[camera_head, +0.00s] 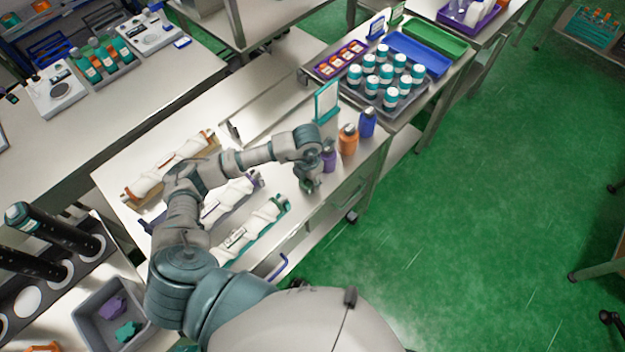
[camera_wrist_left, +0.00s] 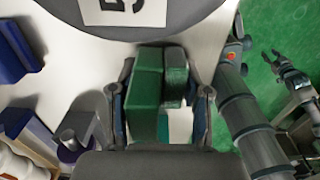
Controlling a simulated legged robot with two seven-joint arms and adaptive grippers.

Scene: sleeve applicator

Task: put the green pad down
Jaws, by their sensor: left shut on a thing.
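My left gripper (camera_head: 310,184) is low over the near edge of the middle steel table, just in front of the purple bottle (camera_head: 329,158). It is shut on the green pad (camera_wrist_left: 147,90), a block that shows between the two fingers in the left wrist view. In the head view the pad is mostly hidden by the gripper. I cannot tell whether the pad touches the table. A gripper that appears to be my right one (camera_wrist_left: 285,70) shows small at the right of the left wrist view, over the floor, with its fingers apart and empty.
An orange bottle (camera_head: 348,141) and a blue bottle (camera_head: 367,124) stand beyond the purple one. White sleeved rolls with orange, purple and green (camera_head: 250,232) ends lie left of the gripper. A grey bin (camera_head: 84,316) at lower left holds purple and green pieces.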

